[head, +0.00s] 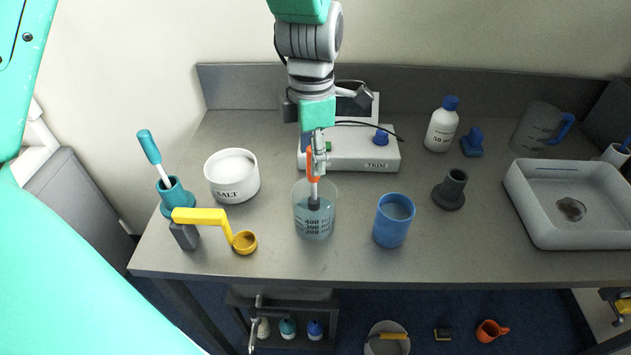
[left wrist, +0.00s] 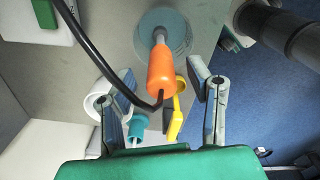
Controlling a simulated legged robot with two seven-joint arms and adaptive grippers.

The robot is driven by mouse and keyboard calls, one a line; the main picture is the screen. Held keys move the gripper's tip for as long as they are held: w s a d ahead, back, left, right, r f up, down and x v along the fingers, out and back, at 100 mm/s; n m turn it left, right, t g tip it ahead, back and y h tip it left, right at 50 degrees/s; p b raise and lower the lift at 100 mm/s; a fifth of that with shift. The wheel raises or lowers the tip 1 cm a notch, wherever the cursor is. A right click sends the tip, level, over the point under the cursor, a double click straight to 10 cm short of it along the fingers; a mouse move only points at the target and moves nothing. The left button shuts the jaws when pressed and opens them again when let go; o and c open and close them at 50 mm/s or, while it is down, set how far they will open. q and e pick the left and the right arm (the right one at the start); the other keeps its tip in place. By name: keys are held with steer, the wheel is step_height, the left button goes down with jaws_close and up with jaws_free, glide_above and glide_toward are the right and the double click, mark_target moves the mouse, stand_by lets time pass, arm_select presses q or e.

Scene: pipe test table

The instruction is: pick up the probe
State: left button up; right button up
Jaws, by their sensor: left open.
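The probe has an orange handle (head: 312,165) and a grey shaft, and it stands upright in a clear beaker (head: 301,222) of bluish liquid. Its dark lower end is in the beaker. In the left wrist view the orange probe handle (left wrist: 161,72) lies between the two fingers, with a black cable running from it. My left gripper (head: 318,152) is over the beaker at the probe handle. In the left wrist view its fingers (left wrist: 156,84) are spread apart with gaps on both sides of the handle. My right gripper is not in view.
A meter box (head: 362,160) stands behind the beaker. A white salt bowl (head: 232,187) and yellow scoop (head: 205,216) are to the left. A blue cup (head: 393,232) and dark stand (head: 450,190) are to the right. A grey sink tray (head: 540,235) is far right.

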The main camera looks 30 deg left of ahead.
mark_target(314, 190)
arm_select(q)
step_height(314, 190, down, 4)
steer(key=shift+s+d+f, duration=0.1)
steer(key=shift+f, duration=0.45)
jaws_close()
